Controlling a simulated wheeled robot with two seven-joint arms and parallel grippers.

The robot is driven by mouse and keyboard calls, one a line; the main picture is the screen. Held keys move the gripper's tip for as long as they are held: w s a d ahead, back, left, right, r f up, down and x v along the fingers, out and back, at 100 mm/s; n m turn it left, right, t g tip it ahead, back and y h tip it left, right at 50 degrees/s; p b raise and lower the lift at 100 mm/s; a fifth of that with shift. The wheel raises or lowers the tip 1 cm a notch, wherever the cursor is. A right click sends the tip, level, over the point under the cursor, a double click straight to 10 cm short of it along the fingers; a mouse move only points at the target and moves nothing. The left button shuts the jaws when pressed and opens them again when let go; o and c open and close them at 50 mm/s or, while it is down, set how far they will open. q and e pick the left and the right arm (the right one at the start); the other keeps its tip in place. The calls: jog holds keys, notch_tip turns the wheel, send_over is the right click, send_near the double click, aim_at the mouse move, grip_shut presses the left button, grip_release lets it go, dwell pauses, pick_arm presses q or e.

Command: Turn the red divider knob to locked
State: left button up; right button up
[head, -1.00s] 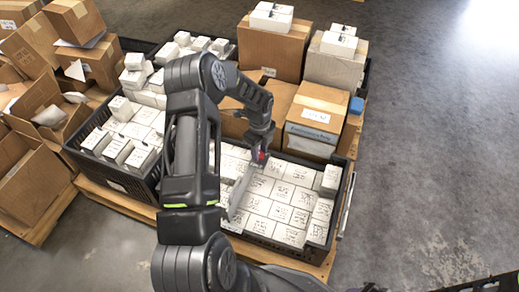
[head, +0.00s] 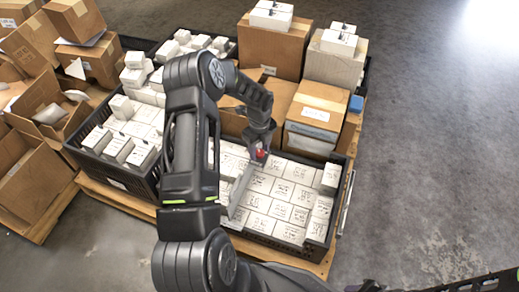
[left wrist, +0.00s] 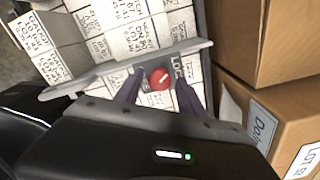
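The red divider knob (left wrist: 160,79) is a small round knob with a pale pointer line. It sits on the grey divider (left wrist: 105,72), beside dark lettering that reads about "LOC", partly covered. My left gripper (left wrist: 159,82) has a finger on each side of the knob, with narrow gaps between them and the knob; it looks open. In the head view the red knob (head: 261,154) shows at the tip of my left gripper (head: 260,149). The grey divider (head: 240,190) stands upright among white boxes in the black crate (head: 262,242).
White labelled boxes (head: 282,190) fill the crate around the divider. Brown cartons (head: 318,108) stand close behind the gripper, and one (left wrist: 290,110) is near it in the wrist view. A second black crate (head: 120,178) lies left. Grey floor is clear at right.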

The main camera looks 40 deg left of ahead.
aim_at(259, 152)
pick_arm(q)
jog(key=shift+o, duration=0.4)
jog(key=shift+r, duration=0.1)
jog(key=shift+r, duration=0.25)
notch_tip(259, 152, up, 7)
jog(key=shift+r+p, duration=0.1)
jog(key=shift+p, duration=1.15)
